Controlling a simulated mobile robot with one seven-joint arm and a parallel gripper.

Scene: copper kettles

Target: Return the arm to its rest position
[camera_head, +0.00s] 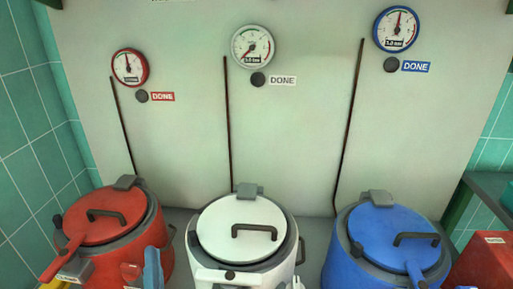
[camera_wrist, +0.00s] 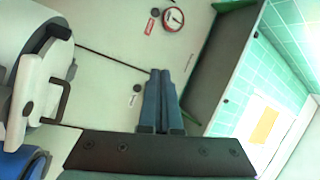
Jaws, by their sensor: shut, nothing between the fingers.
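My gripper (camera_wrist: 160,73) is shut and empty in the wrist view, its two blue-grey fingers pressed together in front of the pale wall panel. In the head view, a blue-grey part of it (camera_head: 153,270) shows at the bottom edge, in front of the red kettle. Most of my arm is out of the head view.
A red kettle (camera_head: 105,222), a white kettle (camera_head: 240,235) and a blue kettle (camera_head: 385,240) stand in a row with lids down. Gauges (camera_head: 253,46) hang on the panel behind. A green-framed shelf (camera_head: 490,190) and red box (camera_head: 485,262) are at right.

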